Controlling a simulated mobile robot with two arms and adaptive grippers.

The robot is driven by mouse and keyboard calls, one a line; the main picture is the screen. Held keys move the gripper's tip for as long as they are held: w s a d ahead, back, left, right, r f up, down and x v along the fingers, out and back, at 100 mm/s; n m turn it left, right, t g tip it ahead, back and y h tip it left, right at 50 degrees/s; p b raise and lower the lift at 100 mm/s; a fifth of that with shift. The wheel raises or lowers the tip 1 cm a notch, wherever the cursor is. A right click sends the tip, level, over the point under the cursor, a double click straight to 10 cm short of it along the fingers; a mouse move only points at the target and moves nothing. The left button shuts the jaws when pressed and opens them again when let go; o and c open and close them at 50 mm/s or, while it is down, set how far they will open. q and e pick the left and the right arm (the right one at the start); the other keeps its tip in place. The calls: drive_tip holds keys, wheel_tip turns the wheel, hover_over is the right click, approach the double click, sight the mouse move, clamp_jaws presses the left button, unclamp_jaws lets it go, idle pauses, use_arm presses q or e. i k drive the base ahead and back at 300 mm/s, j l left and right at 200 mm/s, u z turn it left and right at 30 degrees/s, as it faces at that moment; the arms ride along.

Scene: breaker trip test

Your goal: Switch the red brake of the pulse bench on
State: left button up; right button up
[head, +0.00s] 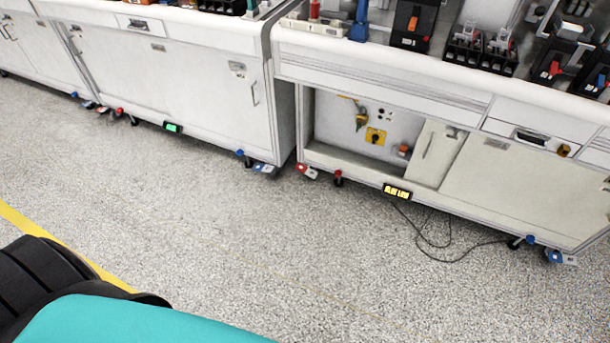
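Two white benches stand side by side. The right bench (380,65) has a lit yellow display (397,191) at its lower edge, too small to read surely. A red pedal-like brake (306,170) sits at floor level by its left front foot, beside a red-topped caster (338,176). The left bench (200,85) has a green display (173,127), and a small red pedal (102,109) near a red-topped caster (119,112). No label shows clearly which bench is the pulse bench. I cannot tell either pedal's position. Neither gripper is in view.
Blue pedals sit at the right feet of the left bench (265,169) and right bench (556,257). A black cable (430,240) lies on the floor before the right bench. The speckled floor (240,240) is otherwise clear, with a yellow line (20,217) at left.

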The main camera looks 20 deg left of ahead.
sight(306, 170)
drive_tip(key=i+j, duration=0.1)
drive_tip(key=i, duration=0.45)
drive_tip(key=i+j+u, duration=0.15)
drive_tip(key=i, duration=0.45)
